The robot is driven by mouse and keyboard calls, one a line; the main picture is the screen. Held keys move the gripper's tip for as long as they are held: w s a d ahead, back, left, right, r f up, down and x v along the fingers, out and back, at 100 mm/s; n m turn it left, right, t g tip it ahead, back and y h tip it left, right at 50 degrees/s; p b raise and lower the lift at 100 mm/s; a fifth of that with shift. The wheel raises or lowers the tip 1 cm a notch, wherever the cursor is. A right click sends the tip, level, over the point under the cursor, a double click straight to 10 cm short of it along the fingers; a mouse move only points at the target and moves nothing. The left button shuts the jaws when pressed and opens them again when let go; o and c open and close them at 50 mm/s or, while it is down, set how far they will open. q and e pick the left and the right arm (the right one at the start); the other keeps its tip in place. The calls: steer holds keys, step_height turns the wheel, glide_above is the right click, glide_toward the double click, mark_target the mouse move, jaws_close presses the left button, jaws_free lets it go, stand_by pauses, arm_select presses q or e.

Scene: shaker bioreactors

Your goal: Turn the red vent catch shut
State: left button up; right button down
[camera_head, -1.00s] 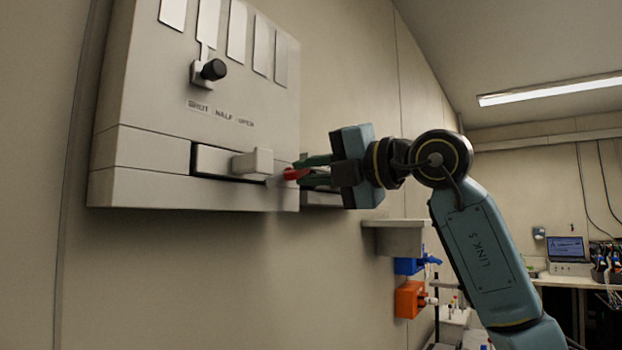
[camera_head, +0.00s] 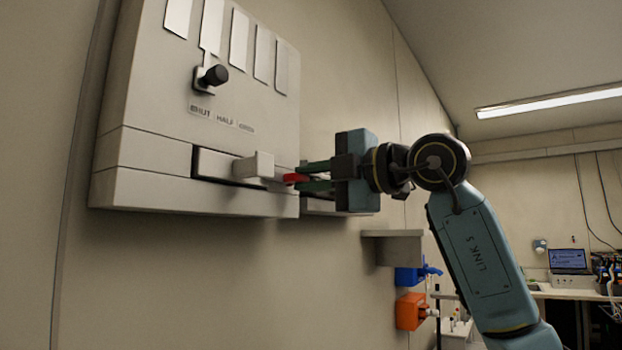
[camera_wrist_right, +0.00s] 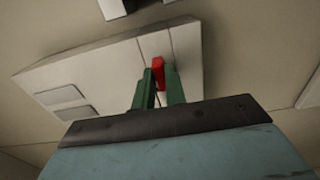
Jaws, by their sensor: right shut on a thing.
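The red vent catch (camera_head: 292,179) is at the lower right of the pale wall-mounted vent box (camera_head: 150,140). My right gripper (camera_head: 300,178) comes from the right, its green fingers closed around the catch. In the right wrist view the red catch (camera_wrist_right: 158,72) shows between the two green fingertips (camera_wrist_right: 158,82). The inner end of the catch is partly hidden by the fingers and the light block beside it. My left gripper is not in view.
A black knob (camera_head: 215,75) sits above the SHUT and HALF labels. A light protruding block (camera_head: 255,165) is just left of the fingertips. A grey ledge (camera_head: 395,247), a blue fitting (camera_head: 412,275) and an orange fitting (camera_head: 410,311) are on the wall below my arm.

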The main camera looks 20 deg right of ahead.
steer(key=c, duration=1.4)
jaws_free()
steer(key=shift+c, duration=0.2)
steer(key=b+v, duration=0.2)
steer(key=v, duration=1.1)
steer(key=shift+s+d+b, duration=0.15)
steer(key=shift+b, duration=0.2)
